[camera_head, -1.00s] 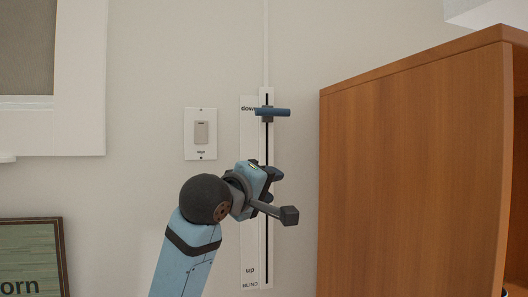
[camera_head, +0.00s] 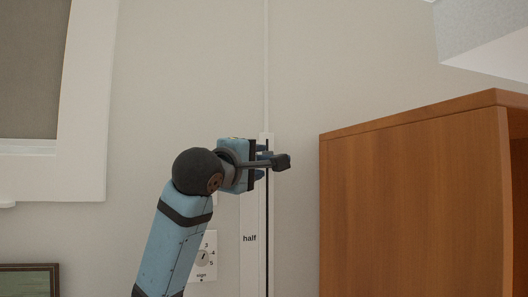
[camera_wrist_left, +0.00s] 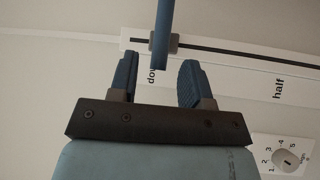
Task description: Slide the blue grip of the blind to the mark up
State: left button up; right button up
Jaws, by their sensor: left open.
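The blue grip (camera_wrist_left: 165,25) is a bar on a dark slider block, at the "down" end of the white blind track (camera_wrist_left: 220,53). The "down" label is partly covered. My left gripper (camera_wrist_left: 159,62) is open, with one finger on each side of the bar's near end. I cannot tell whether either finger touches it. In the head view, my left gripper (camera_head: 272,160) is in front of the upper end of the track (camera_head: 254,215) and hides most or all of the grip. The "half" label shows below; the "up" mark is out of view. My right gripper is not in view.
A dial (camera_head: 204,257) with numbers is left of the track, partly behind my left arm. A wooden cabinet (camera_head: 415,210) stands close on the right. A white-framed panel (camera_head: 85,150) is at the upper left. The wall above the track is clear apart from a thin strip.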

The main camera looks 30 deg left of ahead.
aim_at(261, 160)
pick_arm(q)
jog(key=shift+w+a+r+p, duration=0.15)
jog(key=shift+w+p, duration=0.1)
jog(key=shift+w, duration=0.75)
jog(key=shift+w+r+p, duration=0.1)
jog(key=shift+w+p, duration=0.1)
jog(key=shift+w, duration=0.75)
grip_shut()
